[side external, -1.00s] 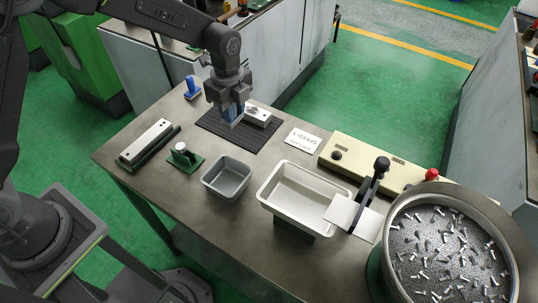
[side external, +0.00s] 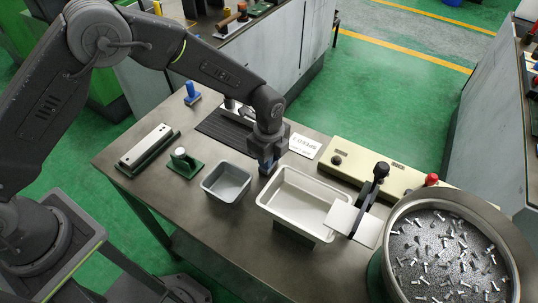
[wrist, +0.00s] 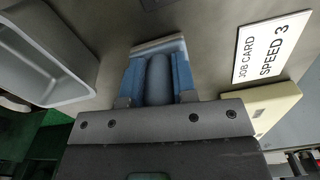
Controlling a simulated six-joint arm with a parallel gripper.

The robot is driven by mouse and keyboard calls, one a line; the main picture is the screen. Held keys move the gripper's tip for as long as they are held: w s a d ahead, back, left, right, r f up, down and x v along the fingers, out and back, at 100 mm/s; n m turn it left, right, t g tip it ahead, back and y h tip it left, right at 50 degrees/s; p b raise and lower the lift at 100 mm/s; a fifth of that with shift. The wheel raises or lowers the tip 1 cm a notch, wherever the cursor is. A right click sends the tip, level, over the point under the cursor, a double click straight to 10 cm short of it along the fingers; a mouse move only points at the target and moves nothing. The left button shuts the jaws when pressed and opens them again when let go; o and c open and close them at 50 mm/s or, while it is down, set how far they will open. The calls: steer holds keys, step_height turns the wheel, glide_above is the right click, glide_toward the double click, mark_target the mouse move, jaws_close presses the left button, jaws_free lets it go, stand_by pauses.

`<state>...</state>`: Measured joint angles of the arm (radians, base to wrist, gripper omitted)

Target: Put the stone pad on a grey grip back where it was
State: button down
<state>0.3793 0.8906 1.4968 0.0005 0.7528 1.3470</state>
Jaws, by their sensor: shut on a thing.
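My gripper (side external: 267,170) is low over the bench between the small grey tray and the cream tray. In the wrist view, its two blue fingers (wrist: 158,78) are shut on the rounded grey grip (wrist: 158,72) of the stone pad. The pad's pale edge (wrist: 158,44) shows beyond the fingers. In the side view the pad is mostly hidden by my gripper, and I cannot tell if it touches the bench. A dark ribbed mat (side external: 218,130) lies behind and left of my gripper.
The small grey tray (side external: 207,187) and cream tray (side external: 265,203) flank my gripper. A job card (side external: 305,146) and a cream control box (side external: 400,178) lie behind.

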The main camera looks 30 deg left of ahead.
steer(key=c, duration=0.9)
jaws_free()
step_height(320, 180, up, 12)
steer(key=shift+r, duration=0.1)
steer(key=shift+a+r, duration=0.1)
